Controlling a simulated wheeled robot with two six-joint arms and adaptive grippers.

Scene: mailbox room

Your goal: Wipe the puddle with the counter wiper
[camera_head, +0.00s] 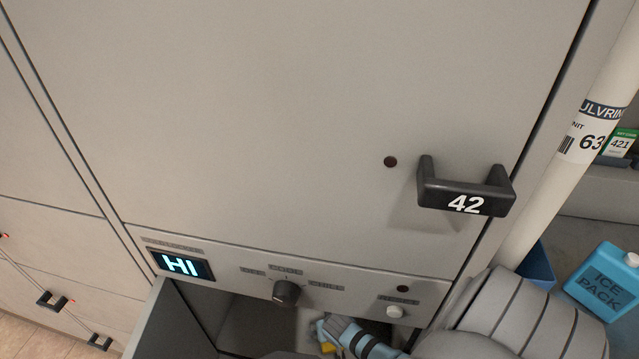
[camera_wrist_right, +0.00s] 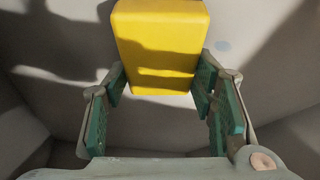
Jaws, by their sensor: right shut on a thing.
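A yellow block, which looks like the counter wiper (camera_wrist_right: 160,45), sits between the green pads of my right gripper (camera_wrist_right: 160,88) in the right wrist view. The gripper is shut on it. In the head view, a small yellow part of the wiper (camera_head: 327,347) shows at the bottom, inside the open compartment under door 42. My right arm covers much of that area. My left gripper is out of view.
A closed door with handle 42 (camera_head: 465,194) fills the head view. Below it, a panel has a lit HI display (camera_head: 182,265) and a dark knob (camera_head: 286,293). A blue ice pack (camera_head: 604,283) and a pale pole (camera_head: 575,140) stand at the right. Grey walls enclose the wrist view.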

